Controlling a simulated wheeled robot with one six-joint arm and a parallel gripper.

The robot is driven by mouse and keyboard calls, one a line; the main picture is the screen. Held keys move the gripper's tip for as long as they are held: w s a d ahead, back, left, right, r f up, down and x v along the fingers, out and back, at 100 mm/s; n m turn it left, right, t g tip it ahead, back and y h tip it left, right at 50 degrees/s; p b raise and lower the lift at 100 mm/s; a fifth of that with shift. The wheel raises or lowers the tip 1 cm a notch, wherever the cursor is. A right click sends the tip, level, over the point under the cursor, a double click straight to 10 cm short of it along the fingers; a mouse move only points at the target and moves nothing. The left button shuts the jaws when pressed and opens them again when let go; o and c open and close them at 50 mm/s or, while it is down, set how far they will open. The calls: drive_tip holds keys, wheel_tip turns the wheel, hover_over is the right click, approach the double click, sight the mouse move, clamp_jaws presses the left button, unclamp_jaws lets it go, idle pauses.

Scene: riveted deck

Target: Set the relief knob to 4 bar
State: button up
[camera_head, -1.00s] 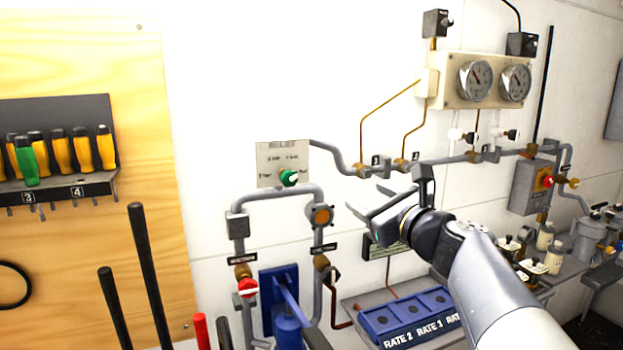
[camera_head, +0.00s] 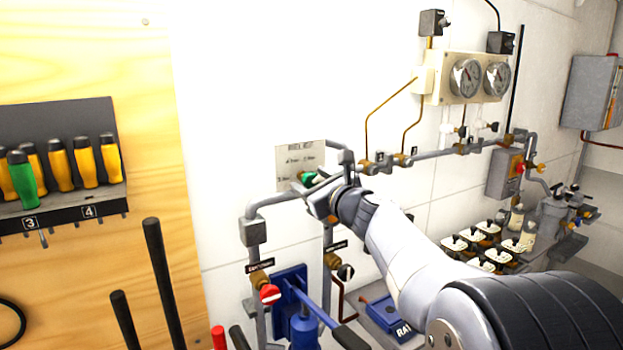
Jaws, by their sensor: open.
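The green relief knob (camera_head: 308,178) sits on the lower right part of a grey label plate (camera_head: 298,160) on the white wall. The plate's markings are too small to read, so I cannot tell the knob's setting. My gripper (camera_head: 318,188) is at the knob, its open fingers partly covering it from the right and below. I cannot tell whether a finger touches the knob. My wrist and arm hide the pipe fitting behind.
Grey pipes (camera_head: 270,204) run around the plate, with a red-handled valve (camera_head: 269,294) below. A blue hand pump (camera_head: 296,312) stands lower down. Two gauges (camera_head: 466,78) are at the upper right. Screwdrivers (camera_head: 60,168) hang at left. The wall above the plate is clear.

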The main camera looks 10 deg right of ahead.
drive_tip(key=shift+w, duration=0.2)
drive_tip(key=c, duration=1)
